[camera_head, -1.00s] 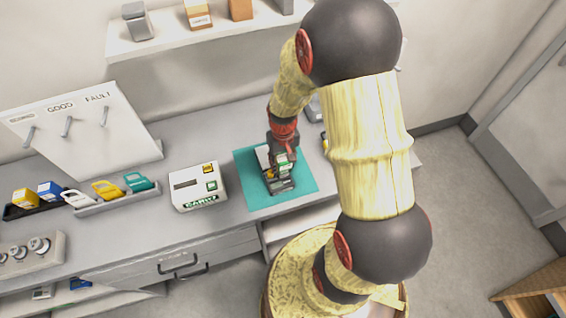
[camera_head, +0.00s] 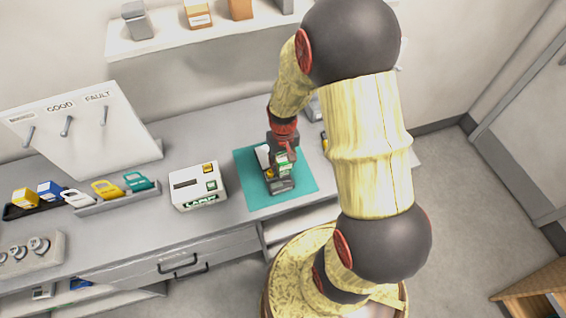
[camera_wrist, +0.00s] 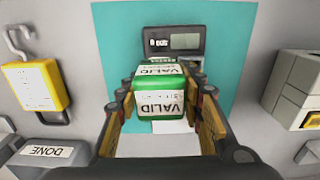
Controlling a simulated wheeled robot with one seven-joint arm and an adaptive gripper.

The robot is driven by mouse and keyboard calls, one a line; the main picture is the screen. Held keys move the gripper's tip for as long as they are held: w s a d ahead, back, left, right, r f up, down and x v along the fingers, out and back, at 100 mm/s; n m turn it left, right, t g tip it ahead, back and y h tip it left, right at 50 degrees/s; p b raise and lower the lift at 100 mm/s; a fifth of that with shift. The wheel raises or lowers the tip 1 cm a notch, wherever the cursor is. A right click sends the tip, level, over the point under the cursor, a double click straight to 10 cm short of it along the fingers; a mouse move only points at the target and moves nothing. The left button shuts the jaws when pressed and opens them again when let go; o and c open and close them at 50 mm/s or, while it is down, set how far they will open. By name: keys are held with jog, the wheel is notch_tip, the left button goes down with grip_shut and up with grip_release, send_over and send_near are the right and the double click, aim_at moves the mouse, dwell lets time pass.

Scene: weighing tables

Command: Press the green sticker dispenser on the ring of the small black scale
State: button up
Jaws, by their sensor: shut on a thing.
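My gripper (camera_wrist: 160,115) is shut on the green sticker dispenser (camera_wrist: 159,83), a green block with a white label reading VALID. In the wrist view the fingers sit on both its sides. The small black scale (camera_wrist: 172,42) lies beyond and below it, with its grey display facing up. The head view also shows the scale (camera_head: 281,186) on the teal mat (camera_head: 301,180), with the dispenser (camera_head: 284,160) above it and my gripper partly hiding it. The scale's ring is hidden, and I cannot tell whether the dispenser touches it. A white piece lies below the dispenser in the wrist view.
A white boxy device (camera_head: 198,188) stands left of the mat. Further left are a tray of coloured tags (camera_head: 117,203) and a sign board with hooks (camera_head: 82,125). In the wrist view a yellow tag (camera_wrist: 35,85) hangs at left and a pale box (camera_wrist: 298,90) stands at right.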

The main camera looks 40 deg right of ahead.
aim_at(283, 158)
jog(key=shift+s+f, duration=0.1)
jog(key=shift+f, duration=0.45)
dwell(1.3)
jog(key=shift+r, duration=0.1)
jog(key=shift+r+p, duration=2.3)
jog(key=shift+r, duration=1.2)
